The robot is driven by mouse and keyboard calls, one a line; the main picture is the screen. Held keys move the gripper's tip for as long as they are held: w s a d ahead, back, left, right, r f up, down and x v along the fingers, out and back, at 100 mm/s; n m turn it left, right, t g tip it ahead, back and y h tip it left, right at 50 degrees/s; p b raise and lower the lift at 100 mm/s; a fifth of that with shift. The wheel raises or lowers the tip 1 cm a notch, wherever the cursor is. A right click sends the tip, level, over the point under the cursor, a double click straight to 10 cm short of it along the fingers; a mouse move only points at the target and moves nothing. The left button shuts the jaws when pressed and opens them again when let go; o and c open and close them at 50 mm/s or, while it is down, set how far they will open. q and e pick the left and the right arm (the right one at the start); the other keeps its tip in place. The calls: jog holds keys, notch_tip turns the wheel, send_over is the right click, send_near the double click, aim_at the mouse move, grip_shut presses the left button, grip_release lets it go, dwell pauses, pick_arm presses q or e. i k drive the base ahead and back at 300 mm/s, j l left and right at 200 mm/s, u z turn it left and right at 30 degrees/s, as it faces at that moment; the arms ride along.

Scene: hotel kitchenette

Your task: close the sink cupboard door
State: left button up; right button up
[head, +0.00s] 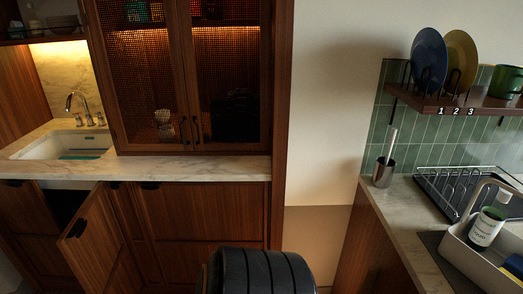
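The sink cupboard door (98,250) is a brown wooden panel at the lower left, below the sink (40,146). It stands open, swung outward from the cabinet front. A black handle (77,228) sits near its upper left corner, by the free edge. The dark inside of the cupboard (66,206) shows behind and left of the door. The door's lower part runs down towards the bottom of the picture. Neither of my grippers is in view.
A marble counter (200,168) runs above the lower cabinets. A black, ribbed, chair-like shape (262,272) stands at the bottom centre. At the right, another counter holds a dish rack (470,190), a green bottle (487,226) and a steel holder (384,173).

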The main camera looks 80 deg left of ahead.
aim_at(94, 244)
jog(key=u, duration=4)
